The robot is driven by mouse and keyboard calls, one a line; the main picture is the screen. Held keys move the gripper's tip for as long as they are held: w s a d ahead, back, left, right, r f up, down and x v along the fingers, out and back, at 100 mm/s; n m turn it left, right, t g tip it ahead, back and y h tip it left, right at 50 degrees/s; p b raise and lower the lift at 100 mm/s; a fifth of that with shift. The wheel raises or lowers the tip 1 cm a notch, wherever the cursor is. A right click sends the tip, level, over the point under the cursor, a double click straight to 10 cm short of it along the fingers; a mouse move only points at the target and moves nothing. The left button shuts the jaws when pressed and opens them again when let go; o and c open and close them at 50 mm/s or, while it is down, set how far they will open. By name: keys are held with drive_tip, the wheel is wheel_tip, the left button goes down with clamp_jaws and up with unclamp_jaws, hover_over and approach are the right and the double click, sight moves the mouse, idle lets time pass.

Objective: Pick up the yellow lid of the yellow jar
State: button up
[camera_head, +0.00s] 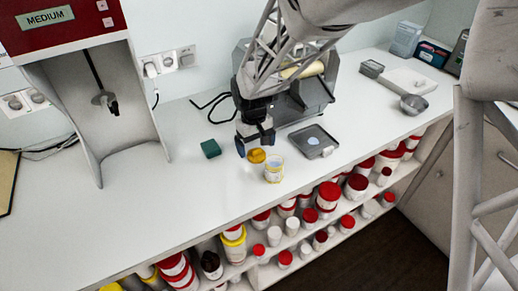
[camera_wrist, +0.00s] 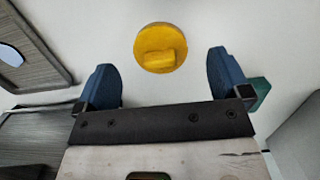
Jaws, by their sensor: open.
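The yellow lid (camera_head: 256,155) lies on the white counter just left of the jar. In the wrist view the lid (camera_wrist: 160,40) is a round disc with a raised block-like grip on top. The jar (camera_head: 273,172) is small and pale with yellow at its rim; it stands upright and uncovered. It does not show in the wrist view. My gripper (camera_head: 254,145) is open above the counter, close to the lid. In the wrist view its two blue fingers (camera_wrist: 163,68) stand apart, with the lid between and beyond their tips. The gripper holds nothing.
A grey tray (camera_head: 329,149) with a pale disc lies right of the jar. A green block (camera_head: 211,149) lies to the left. A dark machine (camera_head: 300,105) stands behind my gripper. Red-lidded jars (camera_head: 328,192) fill the shelf below the counter edge.

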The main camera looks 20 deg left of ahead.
sight(256, 154)
drive_tip(key=shift+s+d+f, duration=0.1)
drive_tip(key=shift+s+f, duration=0.05)
drive_tip(key=shift+f, duration=1)
drive_tip(key=c, duration=1)
